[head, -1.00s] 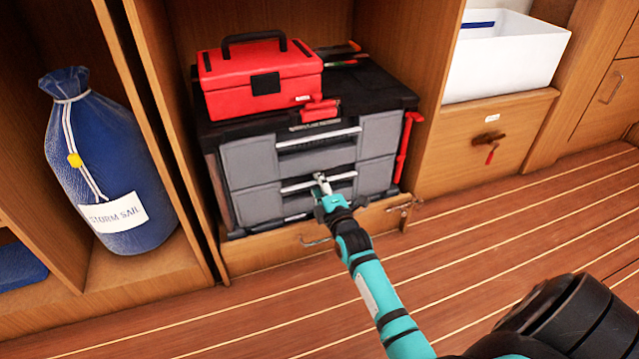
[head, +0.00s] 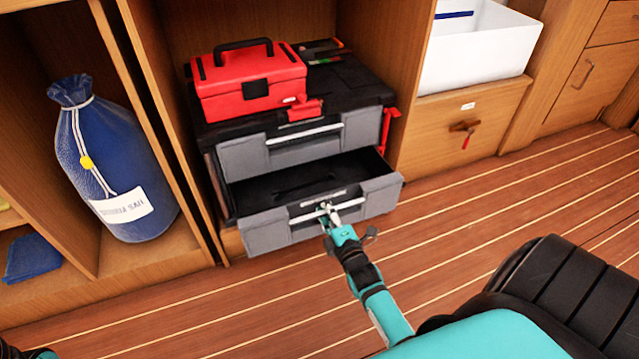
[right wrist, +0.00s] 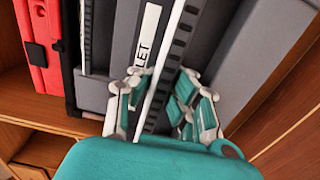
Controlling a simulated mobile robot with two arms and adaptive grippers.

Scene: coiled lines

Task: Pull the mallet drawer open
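The mallet drawer (head: 265,235) is the lower grey drawer of the black chest. It stands well open, and its dark inside shows a dark long shape that I cannot make out. Its label shows partly in the right wrist view, ending in "LET" (right wrist: 147,38). My right gripper (head: 327,211) is at the middle of the drawer front. In the right wrist view, its fingers (right wrist: 163,92) are closed around the pale handle bar (right wrist: 183,22), one on each side. My left gripper is not in view; only a scrap of my arm shows at the bottom left corner.
The upper grey drawer (head: 250,158) is shut. A red toolbox (head: 248,88) sits on the chest. A blue sail bag (head: 115,160) stands in the left compartment. A white bin (head: 475,50) is on the right. The plank floor (head: 200,310) in front is clear.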

